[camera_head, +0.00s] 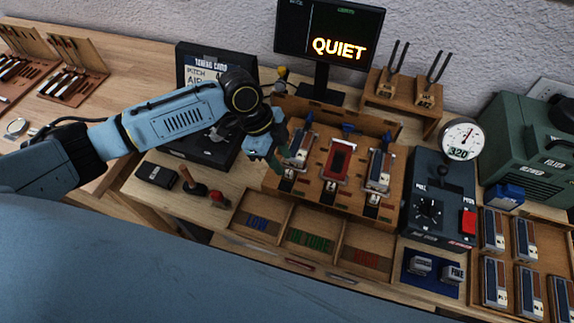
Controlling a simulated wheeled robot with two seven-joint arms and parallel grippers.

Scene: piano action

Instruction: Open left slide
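A wooden fixture (318,190) stands at the middle of the bench. It has a left unit with a grey metal slide (302,146), a red-framed centre piece (338,160) and a similar right unit (379,172). My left gripper (278,150) is at the fixture's left side, its dark fingers close beside the left slide. I cannot tell whether they touch it or how far apart they are. The left slide is partly hidden by the gripper. My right gripper is not in view.
Behind the fixture stand a monitor (330,42) reading QUIET and a wooden rack (402,88). To the right are a dark control box (437,195) with a gauge (461,138) and a green machine (530,150). A divided tray (300,262) lies in front.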

